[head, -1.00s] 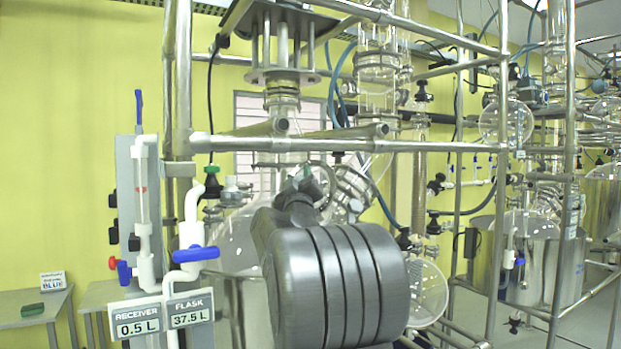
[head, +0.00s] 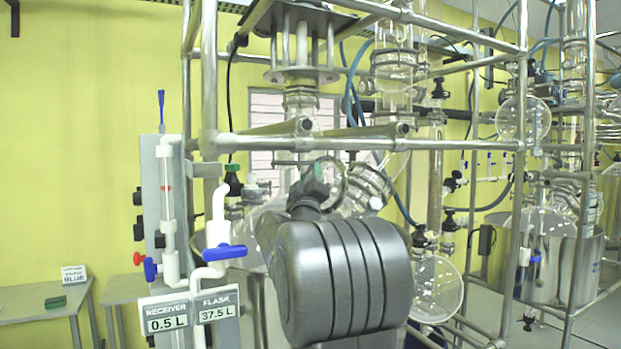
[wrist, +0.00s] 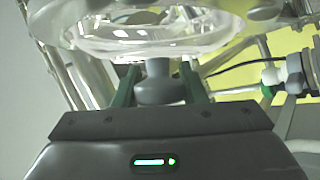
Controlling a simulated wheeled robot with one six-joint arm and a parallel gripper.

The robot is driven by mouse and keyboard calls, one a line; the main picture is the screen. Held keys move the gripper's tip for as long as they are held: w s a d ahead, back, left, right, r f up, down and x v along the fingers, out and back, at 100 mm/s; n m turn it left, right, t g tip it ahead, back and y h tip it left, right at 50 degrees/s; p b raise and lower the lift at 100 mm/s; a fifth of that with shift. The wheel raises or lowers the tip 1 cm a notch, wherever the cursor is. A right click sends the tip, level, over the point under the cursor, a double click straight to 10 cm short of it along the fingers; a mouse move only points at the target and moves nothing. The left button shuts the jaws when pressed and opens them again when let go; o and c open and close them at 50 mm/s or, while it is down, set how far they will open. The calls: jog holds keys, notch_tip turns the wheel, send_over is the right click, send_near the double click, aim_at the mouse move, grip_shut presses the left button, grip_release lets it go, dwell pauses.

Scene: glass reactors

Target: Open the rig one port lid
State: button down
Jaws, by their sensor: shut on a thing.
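My gripper (wrist: 157,88) has its two green fingers closed on a grey knob (wrist: 157,80) in the wrist view. Above the knob is the clear round glass of the lid (wrist: 145,42). In the head view my gripper (head: 314,172) is largely hidden behind my own arm. The lid (head: 343,182) shows there as a dark-rimmed glass ring at the gripper. The port neck (head: 370,188) of the large glass flask slants up just right of the ring. I cannot tell whether lid and neck still touch.
Metal frame bars (head: 300,143) cross just above my gripper. A white valve pipe with a blue handle (head: 224,253) and the receiver and flask readouts (head: 190,312) stand at the left. A round glass receiver (head: 437,285) hangs at the right. A table (head: 40,305) is far left.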

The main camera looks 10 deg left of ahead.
jog(key=c, duration=0.9)
grip_release()
jog(key=shift+a, duration=0.1)
jog(key=b+v, duration=0.5)
jog(key=v, duration=0.9)
jog(key=shift+w, duration=0.1)
